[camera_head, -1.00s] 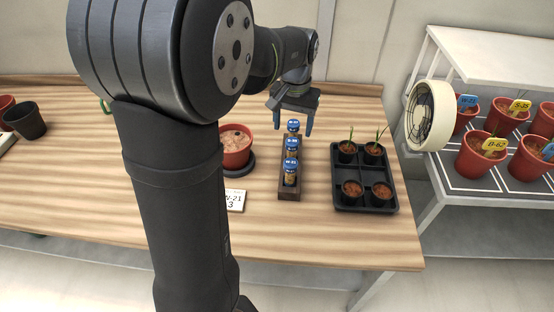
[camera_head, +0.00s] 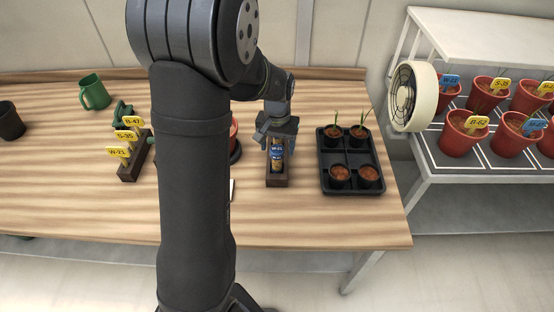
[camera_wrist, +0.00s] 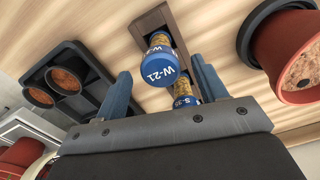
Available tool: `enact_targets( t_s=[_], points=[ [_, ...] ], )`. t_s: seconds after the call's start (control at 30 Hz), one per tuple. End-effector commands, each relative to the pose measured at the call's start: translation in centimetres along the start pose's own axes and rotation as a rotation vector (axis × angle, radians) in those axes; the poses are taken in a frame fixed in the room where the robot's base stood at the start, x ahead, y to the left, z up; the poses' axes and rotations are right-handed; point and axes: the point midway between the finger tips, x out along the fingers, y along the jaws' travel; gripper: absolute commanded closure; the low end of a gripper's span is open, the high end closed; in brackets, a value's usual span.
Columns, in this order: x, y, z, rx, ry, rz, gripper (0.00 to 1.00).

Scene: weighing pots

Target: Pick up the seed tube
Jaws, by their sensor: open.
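A seed tube with a blue cap marked W-21 (camera_wrist: 160,68) stands in the front of a dark wooden rack (camera_head: 277,183). In the head view the tube (camera_head: 277,156) shows below my gripper (camera_head: 277,141). In the wrist view my gripper (camera_wrist: 161,67) is open, with one finger on each side of the W-21 cap and a gap to each. A second blue-capped tube (camera_wrist: 185,97), its label partly cut off, is nearer the palm. The head view hides the rack's back part behind my gripper.
A black tray of small pots (camera_head: 351,183) stands just right of the rack. A red pot (camera_wrist: 285,50) is close by on the other side. A label rack (camera_head: 134,168) and green can (camera_head: 95,92) stand farther left. A fan (camera_head: 413,97) is beyond the bench's right edge.

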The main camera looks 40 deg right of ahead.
Motion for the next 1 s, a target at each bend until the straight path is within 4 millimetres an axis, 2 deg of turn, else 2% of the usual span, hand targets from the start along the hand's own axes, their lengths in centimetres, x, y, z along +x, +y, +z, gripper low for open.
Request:
enact_targets(
  t_s=[0.1, 0.2, 0.5, 0.57, 0.77, 1.0],
  points=[
    [2.0, -0.1, 0.3, 0.0, -0.004, 0.0, 0.35],
    [3.1, -0.1, 0.2, 0.0, -0.003, 0.0, 0.35],
    [3.6, -0.1, 0.2, 0.0, 0.0, 0.0, 0.35],
    [3.6, -0.1, 0.2, 0.0, 0.0, 0.0, 0.45],
    [3.6, -0.1, 0.2, 0.0, 0.0, 0.0, 0.83],
    [3.5, -0.1, 0.2, 0.0, 0.0, 0.0, 0.83]
  ],
)
